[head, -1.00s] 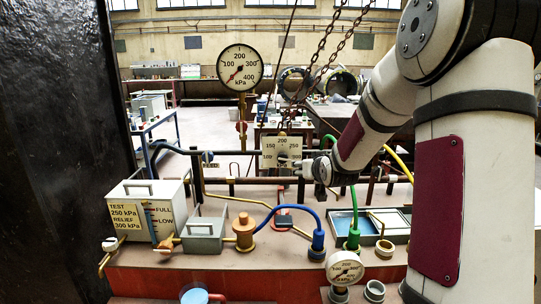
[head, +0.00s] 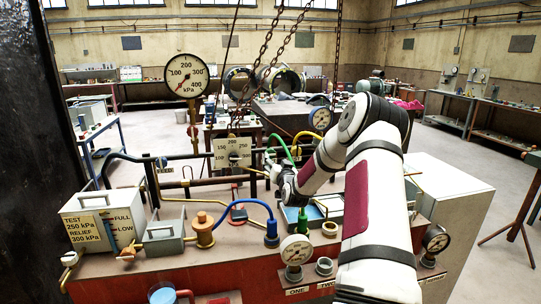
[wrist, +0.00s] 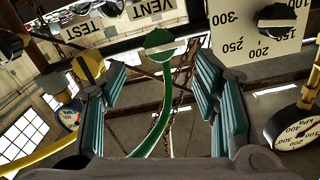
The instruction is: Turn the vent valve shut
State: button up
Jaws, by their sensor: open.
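In the wrist view a white "VENT" label (wrist: 148,8) stands upside down beside a "TEST" label (wrist: 82,30). A green hose end (wrist: 160,42) is below VENT, and a yellow fitting (wrist: 88,68) is below TEST. A black knob (wrist: 106,7) is at the top edge between the labels; I cannot tell which part is the vent valve. My gripper (wrist: 160,74) is open, its teal pads apart, with the green hose showing between them. In the head view my gripper (head: 273,168) is right of the square dial plate (head: 232,153); its fingers are small and partly hidden there.
A yellow hose (head: 306,135) and the green hose (head: 281,136) arch close to the arm. The red bench (head: 215,270) holds a white tank (head: 100,222), a blue hose (head: 248,204) and several gauges. Chains (head: 262,75) hang behind. Open floor (head: 450,150) lies right.

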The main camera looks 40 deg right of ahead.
aim_at(271, 154)
jog(key=x, duration=0.8)
jog(key=shift+w, duration=0.15)
jog(key=c, duration=1.2)
